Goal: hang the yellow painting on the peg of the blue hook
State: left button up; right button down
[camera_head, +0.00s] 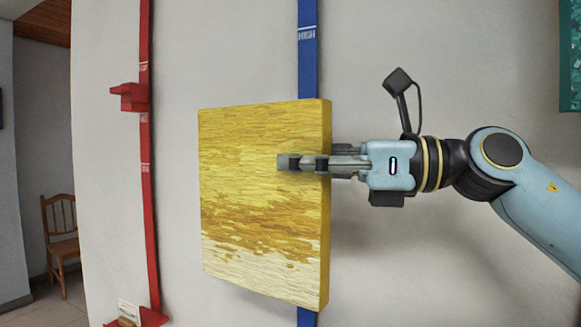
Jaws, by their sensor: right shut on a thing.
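The yellow painting (255,215) is a thick, upright canvas with pale streaks at its bottom. My right gripper (300,163) is shut on the painting's right edge, with a finger across its front. The painting is in front of the blue strip (308,65) on the wall, which is marked "HIGH" and shows above and below it. The blue hook and its peg are not visible; the painting covers that part of the strip. I cannot tell whether the painting touches the peg. My left gripper is not in view.
A red strip (147,200) with a red hook (130,97) runs down the wall to the left. A red ledge (150,317) is at its foot. A wooden chair (60,235) stands far left. A teal picture (572,55) hangs top right.

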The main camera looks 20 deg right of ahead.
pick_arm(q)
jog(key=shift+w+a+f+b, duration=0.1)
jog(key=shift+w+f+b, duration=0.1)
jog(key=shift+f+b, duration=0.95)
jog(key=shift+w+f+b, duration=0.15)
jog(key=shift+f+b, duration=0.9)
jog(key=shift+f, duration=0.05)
pick_arm(e)
jog(key=w+d+f, duration=0.1)
jog(key=w+d, duration=0.4)
jog(key=d, duration=0.1)
jog(key=shift+w+f, duration=0.2)
jog(key=shift+f, duration=0.15)
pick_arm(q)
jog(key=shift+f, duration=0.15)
pick_arm(e)
jog(key=shift+d+f, duration=0.1)
jog(key=shift+f, duration=0.05)
jog(key=c, duration=1.1)
grip_release()
